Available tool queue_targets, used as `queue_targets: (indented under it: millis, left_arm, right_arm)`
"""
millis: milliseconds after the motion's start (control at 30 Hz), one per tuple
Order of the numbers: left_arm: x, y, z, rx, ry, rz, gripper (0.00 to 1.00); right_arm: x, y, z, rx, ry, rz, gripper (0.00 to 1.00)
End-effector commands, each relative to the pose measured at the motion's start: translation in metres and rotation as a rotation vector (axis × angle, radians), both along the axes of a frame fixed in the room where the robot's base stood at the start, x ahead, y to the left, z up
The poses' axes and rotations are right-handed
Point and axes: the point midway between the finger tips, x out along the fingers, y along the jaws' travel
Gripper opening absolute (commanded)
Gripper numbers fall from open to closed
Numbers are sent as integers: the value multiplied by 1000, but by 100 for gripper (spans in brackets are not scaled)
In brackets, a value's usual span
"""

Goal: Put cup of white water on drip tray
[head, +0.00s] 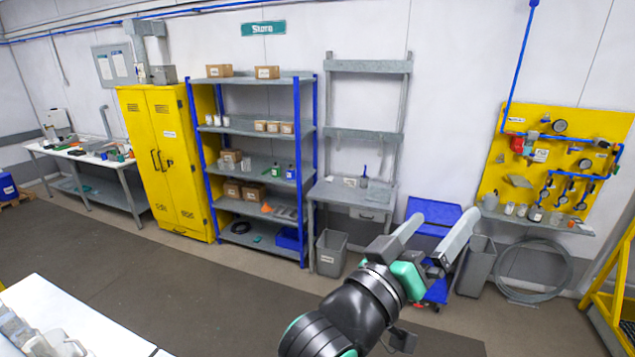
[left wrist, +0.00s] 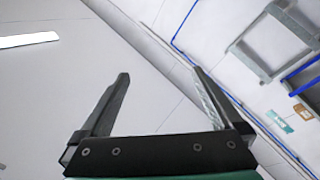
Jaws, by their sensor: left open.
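My left gripper (head: 441,222) is raised in front of me in the head view, its two fingers spread wide with nothing between them. It also shows open and empty in the left wrist view (left wrist: 161,75), against the wall and ceiling. I cannot make out a cup of white water or a drip tray in either view. Several small containers (head: 522,210) stand on the grey shelf below the yellow panel at the right, too small to tell what they hold. My right gripper is not in view.
A blue and grey shelf rack (head: 307,170) and a yellow cabinet (head: 165,165) stand along the back wall. A blue cart (head: 432,212) is partly hidden behind my gripper. A white table (head: 75,315) is at the lower left. The dark floor (head: 215,285) between is clear.

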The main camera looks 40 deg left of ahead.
Motion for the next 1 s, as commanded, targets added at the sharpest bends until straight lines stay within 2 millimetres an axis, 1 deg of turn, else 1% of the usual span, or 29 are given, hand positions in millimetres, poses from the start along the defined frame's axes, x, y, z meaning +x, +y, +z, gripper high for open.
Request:
queue_targets:
  millis: [33, 67, 100, 200, 300, 367, 433, 800, 933, 1000]
  left_arm:
    - [-35, 14, 46, 94, -150, 51, 100]
    - [-56, 21, 68, 153, -230, 87, 100]
    - [-84, 30, 94, 225, -327, 138, 100]
    - [-145, 44, 135, 362, -508, 257, 100]
    - [-181, 50, 153, 436, -604, 335, 100]
    - [-190, 52, 158, 456, -629, 357, 100]
    - [-193, 52, 159, 464, -636, 366, 100]
    - [-192, 52, 158, 473, -634, 369, 100]
    - [-194, 50, 160, 544, -648, 404, 100]
    - [-192, 43, 160, 608, -664, 408, 100]
  right_arm:
    - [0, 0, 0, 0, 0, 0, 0]
    - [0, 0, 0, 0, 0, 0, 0]
    - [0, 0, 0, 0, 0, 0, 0]
    - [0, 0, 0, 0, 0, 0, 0]
    - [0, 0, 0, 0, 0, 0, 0]
    - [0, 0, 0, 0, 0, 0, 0]
    - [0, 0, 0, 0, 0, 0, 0]
    - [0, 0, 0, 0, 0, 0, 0]
    - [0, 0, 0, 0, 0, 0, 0]
    - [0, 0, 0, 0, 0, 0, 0]
